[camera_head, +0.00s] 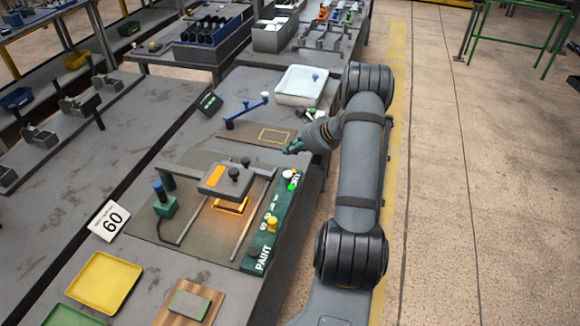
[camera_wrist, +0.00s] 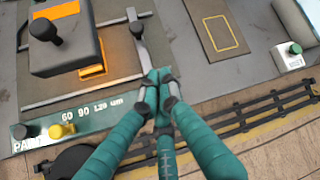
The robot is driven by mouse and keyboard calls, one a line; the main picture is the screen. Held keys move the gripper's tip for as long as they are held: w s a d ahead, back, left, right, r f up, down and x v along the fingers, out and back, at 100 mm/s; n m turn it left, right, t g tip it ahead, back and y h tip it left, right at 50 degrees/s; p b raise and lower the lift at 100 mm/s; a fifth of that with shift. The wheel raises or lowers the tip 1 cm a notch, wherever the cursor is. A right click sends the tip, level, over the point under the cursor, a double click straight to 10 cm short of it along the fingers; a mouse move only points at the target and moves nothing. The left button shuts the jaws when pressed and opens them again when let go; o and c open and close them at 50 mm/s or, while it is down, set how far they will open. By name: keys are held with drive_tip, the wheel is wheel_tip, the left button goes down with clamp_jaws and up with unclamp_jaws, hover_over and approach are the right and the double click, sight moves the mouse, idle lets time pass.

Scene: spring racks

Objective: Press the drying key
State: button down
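A dark green control panel (camera_head: 259,248) runs along the front edge of the machine. It is lettered PAINT at its near end and bears a yellow knob (camera_head: 271,224). At its far end are a white round part (camera_head: 288,174) and a small bright green spot (camera_head: 292,187); the lettering there is too small to read. The panel also shows in the wrist view (camera_wrist: 95,124), with a yellow knob (camera_wrist: 57,131) and 60 90 120 um; my fingers hide its far end. My gripper (camera_head: 293,148) is shut and empty, beyond the panel's far end; its fingertips meet in the wrist view (camera_wrist: 158,76).
The machine's grey carriage (camera_head: 224,181) with black knobs sits on rails over a glowing orange plate (camera_head: 230,205). A mat with a yellow outline (camera_head: 274,136), a blue bar (camera_head: 247,111) and a white tray (camera_head: 301,84) lie beyond.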

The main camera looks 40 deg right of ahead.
drive_tip(key=shift+w+a+r, duration=0.1)
drive_tip(key=shift+w+r, duration=0.2)
drive_tip(key=shift+r, duration=0.35)
drive_tip(key=shift+f, duration=0.15)
drive_tip(key=b, duration=0.6)
hover_over(289, 175)
wheel_tip(289, 175, down, 8)
drive_tip(key=shift+r, duration=0.15)
drive_tip(key=shift+f+b, duration=0.5)
drive_tip(key=shift+f+b, duration=1)
drive_tip(key=shift+b, duration=0.4)
idle(1.0)
drive_tip(key=shift+r, duration=0.1)
idle(0.4)
drive_tip(key=shift+r+p, duration=0.6)
drive_tip(key=shift+r, duration=0.3)
drive_tip(key=shift+r, duration=0.1)
